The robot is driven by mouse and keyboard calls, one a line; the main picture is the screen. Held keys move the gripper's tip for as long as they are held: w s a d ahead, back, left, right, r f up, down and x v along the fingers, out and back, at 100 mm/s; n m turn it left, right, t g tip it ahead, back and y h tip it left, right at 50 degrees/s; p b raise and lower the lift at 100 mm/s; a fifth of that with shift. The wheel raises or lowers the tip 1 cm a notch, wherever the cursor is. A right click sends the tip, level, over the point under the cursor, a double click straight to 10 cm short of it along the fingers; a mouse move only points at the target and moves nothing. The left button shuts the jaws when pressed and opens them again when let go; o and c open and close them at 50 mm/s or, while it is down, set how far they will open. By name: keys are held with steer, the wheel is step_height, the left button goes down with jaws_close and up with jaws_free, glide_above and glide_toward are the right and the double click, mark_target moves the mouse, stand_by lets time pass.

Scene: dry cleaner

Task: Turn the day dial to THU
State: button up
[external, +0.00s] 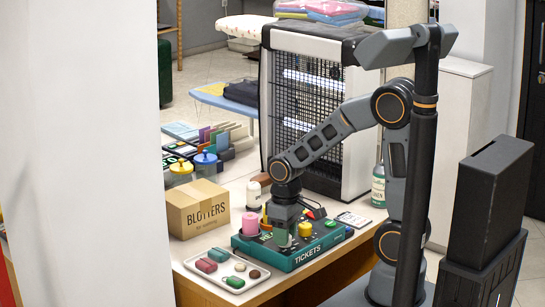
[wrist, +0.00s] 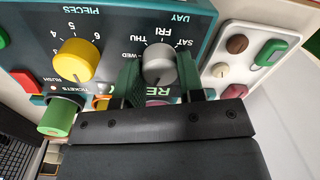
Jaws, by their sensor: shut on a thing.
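The grey day dial (wrist: 160,62) stands on the dark teal ticket panel (wrist: 105,18) in the wrist view. WED, THU, FRI and SAT are printed in an arc around it. My gripper (wrist: 161,76) is shut on the dial, with one green finger on each side. A pale mark shows near the dial's lower edge, but I cannot tell for sure which day it indicates. In the external view, my gripper (external: 283,235) reaches down onto the ticket panel (external: 300,258), and the gripper and arm hide the dial.
A yellow pieces knob (wrist: 75,60) and a green cylinder (wrist: 58,117) stand beside the dial. A white tray (external: 213,280) with several small items lies next to the panel. A blotters box (external: 196,216) is behind the tray. A green-labelled bottle (external: 378,187) stands behind the panel to the right.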

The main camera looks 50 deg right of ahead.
steer(key=m+p, duration=0.1)
steer(key=m, duration=0.6)
steer(key=m+p, duration=0.1)
steer(key=m, duration=0.6)
steer(key=shift+m+t, duration=0.3)
steer(key=m, duration=0.4)
steer(key=shift+p, duration=0.35)
steer(key=shift+m, duration=2.4)
steer(key=o, duration=0.9)
